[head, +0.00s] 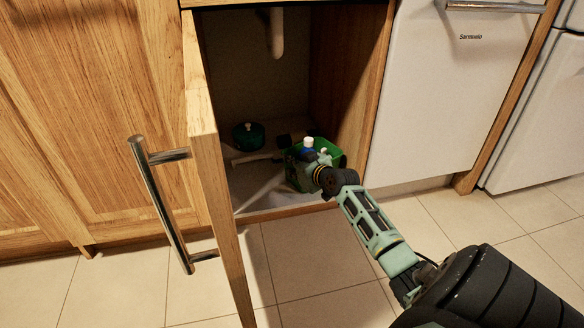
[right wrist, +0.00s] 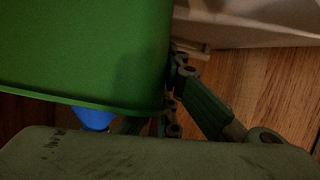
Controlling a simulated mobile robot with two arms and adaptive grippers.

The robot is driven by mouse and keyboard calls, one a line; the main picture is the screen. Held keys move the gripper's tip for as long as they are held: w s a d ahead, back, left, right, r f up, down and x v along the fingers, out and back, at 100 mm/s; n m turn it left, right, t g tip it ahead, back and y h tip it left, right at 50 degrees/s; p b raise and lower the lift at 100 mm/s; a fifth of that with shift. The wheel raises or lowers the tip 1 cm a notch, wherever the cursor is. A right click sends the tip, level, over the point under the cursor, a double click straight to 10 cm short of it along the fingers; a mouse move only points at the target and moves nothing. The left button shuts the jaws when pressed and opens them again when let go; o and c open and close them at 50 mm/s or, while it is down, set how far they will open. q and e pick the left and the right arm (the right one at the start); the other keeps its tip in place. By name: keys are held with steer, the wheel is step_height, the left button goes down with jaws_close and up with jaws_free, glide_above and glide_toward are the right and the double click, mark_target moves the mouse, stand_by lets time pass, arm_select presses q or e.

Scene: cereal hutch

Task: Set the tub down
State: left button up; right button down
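The green tub (head: 297,180) is inside the open cabinet, at the front right of its floor. I cannot tell whether the tub's base touches the floor. My right gripper (head: 323,163) is at the tub's right side, partly hidden. In the right wrist view the tub (right wrist: 85,50) fills the upper left, and my right gripper's fingers (right wrist: 172,110) close at its rim. One finger shows beside the tub; the other is mostly hidden. The blue cap (right wrist: 93,118) shows past the rim. My left gripper is not in view.
The cabinet door (head: 203,120) stands open on the left, with a long metal handle (head: 163,205). A dark green round container (head: 249,136) sits further back on the cabinet floor. A white pipe (head: 276,35) hangs above. A white dishwasher (head: 432,95) is to the right.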

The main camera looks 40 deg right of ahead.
steer(key=shift+r, duration=0.1)
steer(key=c, duration=2.5)
jaws_free()
steer(key=shift+f, duration=0.2)
steer(key=o, duration=0.5)
